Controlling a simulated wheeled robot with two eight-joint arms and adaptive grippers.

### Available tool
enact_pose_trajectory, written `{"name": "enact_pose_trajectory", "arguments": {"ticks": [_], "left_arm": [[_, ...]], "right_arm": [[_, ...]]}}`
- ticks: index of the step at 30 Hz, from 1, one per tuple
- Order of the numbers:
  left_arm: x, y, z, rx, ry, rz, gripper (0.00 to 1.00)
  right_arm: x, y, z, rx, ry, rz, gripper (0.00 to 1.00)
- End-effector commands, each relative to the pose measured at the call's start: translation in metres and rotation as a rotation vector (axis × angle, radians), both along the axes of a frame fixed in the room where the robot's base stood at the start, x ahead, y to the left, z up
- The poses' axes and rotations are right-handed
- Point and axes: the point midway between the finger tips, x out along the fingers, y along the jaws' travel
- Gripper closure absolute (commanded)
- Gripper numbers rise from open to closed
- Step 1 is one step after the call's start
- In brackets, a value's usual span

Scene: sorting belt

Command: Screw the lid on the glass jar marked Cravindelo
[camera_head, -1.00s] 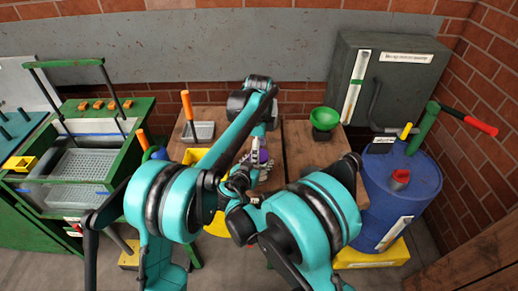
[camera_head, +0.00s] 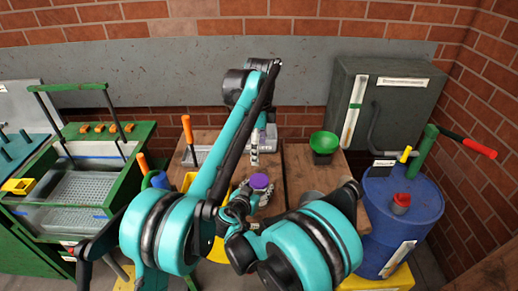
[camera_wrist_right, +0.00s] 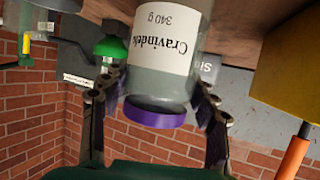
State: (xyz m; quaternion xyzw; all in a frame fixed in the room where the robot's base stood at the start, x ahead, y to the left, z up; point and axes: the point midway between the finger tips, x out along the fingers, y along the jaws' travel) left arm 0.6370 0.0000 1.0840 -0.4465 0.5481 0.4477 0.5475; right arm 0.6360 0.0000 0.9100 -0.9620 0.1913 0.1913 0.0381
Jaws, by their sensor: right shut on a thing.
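The glass jar (camera_wrist_right: 160,90) marked Cravindelo, 340 g, appears inverted in the right wrist view, its purple lid (camera_wrist_right: 153,115) lowest in the picture. The lid also shows from above in the head view (camera_head: 259,181). It sits at the jar's mouth; how tightly it is screwed I cannot tell. My right gripper (camera_head: 256,194) is shut on the jar, its fingers on either side of the glass near the lid in the wrist view (camera_wrist_right: 155,88). My left gripper (camera_head: 254,152) is behind the lid, apart from it; its fingers are too small to judge.
A green funnel (camera_head: 324,142) stands at the table's back right, a grey cup (camera_head: 313,201) nearer. A grey tray (camera_head: 197,156) lies at the back left. A blue drum (camera_head: 400,205) stands right of the table, a green wash unit (camera_head: 85,185) to its left.

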Motion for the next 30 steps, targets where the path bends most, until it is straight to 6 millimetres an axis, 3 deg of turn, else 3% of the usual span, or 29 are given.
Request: {"name": "enact_pose_trajectory", "arguments": {"ticks": [3,4,6,19,30], "left_arm": [[0.0,0.0,0.0,0.0,0.0,0.0,0.19],[0.0,0.0,0.0,0.0,0.0,0.0,0.19],[0.0,0.0,-0.001,0.0,0.0,0.0,0.19],[0.0,0.0,-0.001,0.0,0.0,0.0,0.19],[0.0,0.0,-0.001,0.0,0.0,0.0,0.19]], "right_arm": [[0.0,0.0,0.0,0.001,0.001,0.0,1.0],[0.0,0.0,0.0,0.001,0.001,0.0,0.33],[0.0,0.0,0.0,0.001,0.001,0.0,0.17],[-0.008,0.004,0.004,0.0,0.001,0.001,0.17],[-0.071,0.031,0.032,0.001,0.0,0.004,0.17]]}}
